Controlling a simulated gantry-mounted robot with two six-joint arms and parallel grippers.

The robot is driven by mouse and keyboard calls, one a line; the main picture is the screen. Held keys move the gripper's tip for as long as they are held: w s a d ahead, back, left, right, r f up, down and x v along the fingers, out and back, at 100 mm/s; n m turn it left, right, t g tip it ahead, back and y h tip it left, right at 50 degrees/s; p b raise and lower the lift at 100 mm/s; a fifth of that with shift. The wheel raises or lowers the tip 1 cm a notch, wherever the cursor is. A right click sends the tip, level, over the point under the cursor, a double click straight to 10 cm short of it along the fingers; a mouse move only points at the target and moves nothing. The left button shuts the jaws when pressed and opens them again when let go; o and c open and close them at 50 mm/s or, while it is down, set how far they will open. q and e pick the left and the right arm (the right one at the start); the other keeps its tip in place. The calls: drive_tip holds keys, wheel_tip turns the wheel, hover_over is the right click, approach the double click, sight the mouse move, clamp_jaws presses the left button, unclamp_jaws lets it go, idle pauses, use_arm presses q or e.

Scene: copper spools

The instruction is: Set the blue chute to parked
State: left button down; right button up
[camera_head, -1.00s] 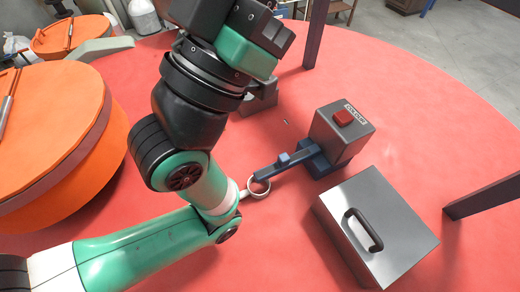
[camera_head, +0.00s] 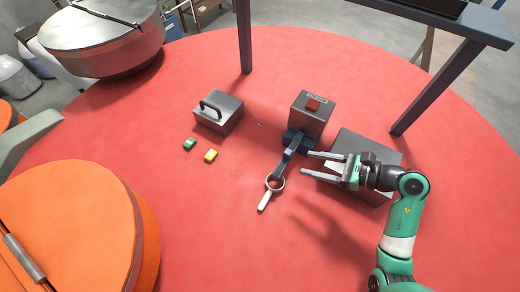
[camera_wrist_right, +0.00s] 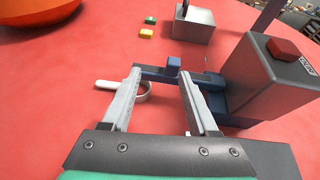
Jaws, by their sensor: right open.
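The blue chute (camera_head: 288,158) is a narrow dark-blue bar with a small raised tab. It reaches from the foot of a grey box with a red button (camera_head: 312,105) toward the front left, and its free end is over a pale ring with a handle (camera_head: 275,183). My right gripper (camera_head: 305,163) is open and empty, just right of the chute, fingers pointing at it. In the right wrist view the chute's tab (camera_wrist_right: 173,63) shows between and beyond the fingertips (camera_wrist_right: 160,73); I cannot tell whether they touch it. My left gripper is not in view.
A plain steel block (camera_head: 350,140) stands under my right gripper. A steel block with a handle (camera_head: 218,112) is at the back left, with a green piece (camera_head: 190,144) and a yellow piece (camera_head: 210,156) near it. An orange drum (camera_head: 70,225) fills the front left. Blue frame legs (camera_head: 244,40) stand behind.

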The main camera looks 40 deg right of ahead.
sight(292, 154)
drive_tip(key=shift+m+h, duration=0.6)
drive_tip(key=x, duration=0.3)
drive_tip(key=d+p+x, duration=0.1)
drive_tip(key=x, duration=0.5)
drive_tip(key=shift+w+d+f+p, duration=0.2)
drive_tip(key=shift+w+d+p, duration=0.1)
drive_tip(key=shift+w, duration=0.2)
clamp_jaws()
drive_tip(key=shift+t, duration=0.3)
